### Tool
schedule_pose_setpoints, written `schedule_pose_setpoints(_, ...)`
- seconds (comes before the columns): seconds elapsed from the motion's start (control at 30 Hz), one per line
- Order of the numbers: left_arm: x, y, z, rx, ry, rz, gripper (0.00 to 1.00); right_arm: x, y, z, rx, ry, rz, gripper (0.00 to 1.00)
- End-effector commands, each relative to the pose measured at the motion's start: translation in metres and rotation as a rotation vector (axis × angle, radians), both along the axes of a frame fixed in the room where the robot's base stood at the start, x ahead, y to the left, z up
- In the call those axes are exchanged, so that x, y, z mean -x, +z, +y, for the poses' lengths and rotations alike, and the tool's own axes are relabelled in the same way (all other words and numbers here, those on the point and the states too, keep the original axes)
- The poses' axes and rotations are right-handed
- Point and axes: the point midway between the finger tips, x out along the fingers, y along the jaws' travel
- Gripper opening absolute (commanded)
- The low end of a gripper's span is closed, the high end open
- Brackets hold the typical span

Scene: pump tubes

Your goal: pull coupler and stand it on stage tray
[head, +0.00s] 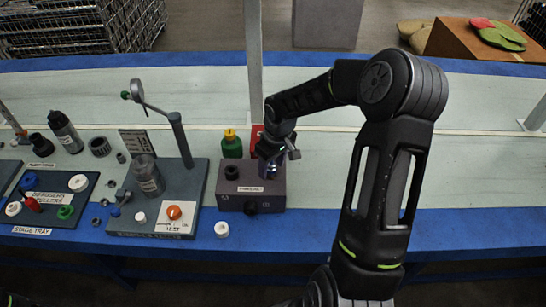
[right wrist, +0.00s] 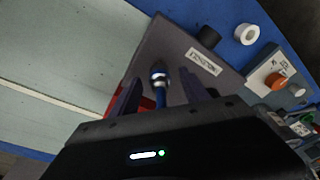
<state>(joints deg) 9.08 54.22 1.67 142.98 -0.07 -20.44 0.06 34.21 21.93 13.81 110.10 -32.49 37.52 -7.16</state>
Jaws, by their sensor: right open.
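A small coupler with a blue body and a shiny metal end (right wrist: 160,78) stands on the grey block (head: 237,201), whose label is hard to read. The coupler's blue body (head: 268,172) shows in part below my right gripper (head: 272,158). In the right wrist view the fingers of my right gripper (right wrist: 160,92) are open, one on each side of the coupler. I cannot tell whether they touch it. The dark stage tray (head: 84,200) lies at the far left and holds blue, white, red and green parts. My left gripper is not in view.
A grey test stand (head: 201,178) with a post, a dark cylinder and an orange knob is between tray and block. A green bottle (head: 232,146) stands behind the block. A white ring (head: 222,229) lies on the blue front edge.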

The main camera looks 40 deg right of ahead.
Motion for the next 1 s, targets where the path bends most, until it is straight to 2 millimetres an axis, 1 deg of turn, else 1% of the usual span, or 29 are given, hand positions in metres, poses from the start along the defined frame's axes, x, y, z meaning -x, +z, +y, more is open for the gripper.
schedule_pose_setpoints(0.03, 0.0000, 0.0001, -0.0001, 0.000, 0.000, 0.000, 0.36, -0.0004, -0.0044, 0.0002, -0.001, -0.001, 0.001, 0.54)
schedule_pose_setpoints(0.13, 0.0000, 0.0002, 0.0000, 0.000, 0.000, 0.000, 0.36, -0.0010, -0.0087, 0.0002, -0.001, -0.001, 0.001, 0.54)
schedule_pose_setpoints(0.4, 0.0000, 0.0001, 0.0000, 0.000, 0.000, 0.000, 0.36, -0.0013, -0.0093, 0.0003, 0.000, 0.000, 0.000, 0.53)
schedule_pose_setpoints(1.0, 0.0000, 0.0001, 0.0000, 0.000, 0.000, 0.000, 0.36, -0.0013, -0.0090, 0.0004, 0.000, 0.000, 0.000, 0.04)
